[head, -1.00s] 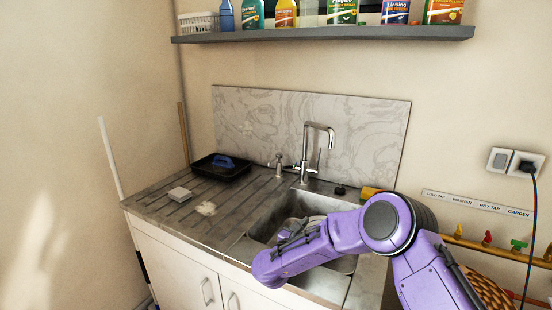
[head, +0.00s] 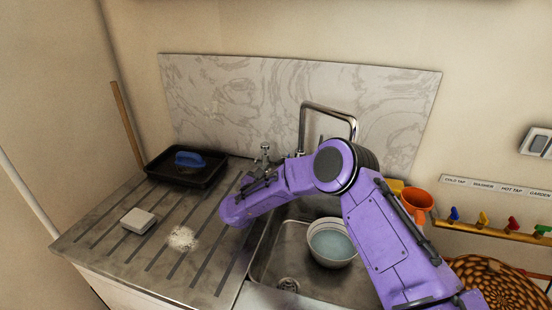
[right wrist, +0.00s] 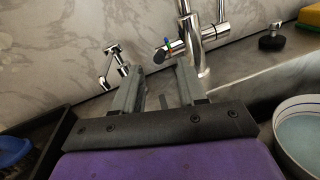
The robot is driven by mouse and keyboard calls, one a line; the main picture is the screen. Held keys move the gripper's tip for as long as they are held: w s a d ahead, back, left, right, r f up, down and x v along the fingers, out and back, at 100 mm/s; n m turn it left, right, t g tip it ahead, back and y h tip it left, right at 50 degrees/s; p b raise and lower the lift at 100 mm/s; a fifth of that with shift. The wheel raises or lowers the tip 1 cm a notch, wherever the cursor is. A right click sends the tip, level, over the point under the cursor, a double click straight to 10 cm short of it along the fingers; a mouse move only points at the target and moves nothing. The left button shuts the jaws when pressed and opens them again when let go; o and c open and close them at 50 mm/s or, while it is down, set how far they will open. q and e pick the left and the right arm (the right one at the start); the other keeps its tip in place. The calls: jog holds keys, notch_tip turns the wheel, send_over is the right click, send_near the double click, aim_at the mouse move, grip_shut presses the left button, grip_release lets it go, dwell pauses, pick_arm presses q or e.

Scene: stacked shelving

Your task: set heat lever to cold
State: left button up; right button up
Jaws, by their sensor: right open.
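The chrome mixer tap (head: 330,108) stands behind the sink; its lower body is hidden by my right arm in the head view. In the right wrist view, the tap (right wrist: 204,45) has a side handle (right wrist: 167,50) with a small blue mark, just beyond my fingertips. I cannot tell for certain that this handle is the heat lever. A separate small chrome fitting (right wrist: 115,66) stands left of it, also seen in the head view (head: 263,153). My right gripper (right wrist: 160,82) is open and empty, its fingers pointing toward the tap base. My left gripper is not in view.
A bowl of water (head: 332,243) sits in the sink (head: 275,258). A black tray (head: 172,176) with a blue-handled tool, a grey block (head: 139,220) and white residue (head: 183,239) are on the drainer. An orange cup (head: 416,200) stands at right. The marbled splashback (head: 230,95) closes off the rear.

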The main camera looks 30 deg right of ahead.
aim_at(280, 161)
jog(key=x, duration=0.2)
jog(key=p+x, duration=0.1)
jog(key=shift+d+r, duration=0.25)
jog(key=shift+d, duration=0.25)
jog(key=shift+w+d+f, duration=0.25)
jog(key=shift+w+d, duration=0.2)
jog(key=shift+w, duration=0.1)
jog(key=shift+w+d+f, duration=0.25)
jog(key=shift+w+d, duration=0.2)
jog(key=shift+w, duration=0.1)
jog(key=shift+s+r, duration=0.2)
jog(key=shift+s, duration=0.1)
grip_shut()
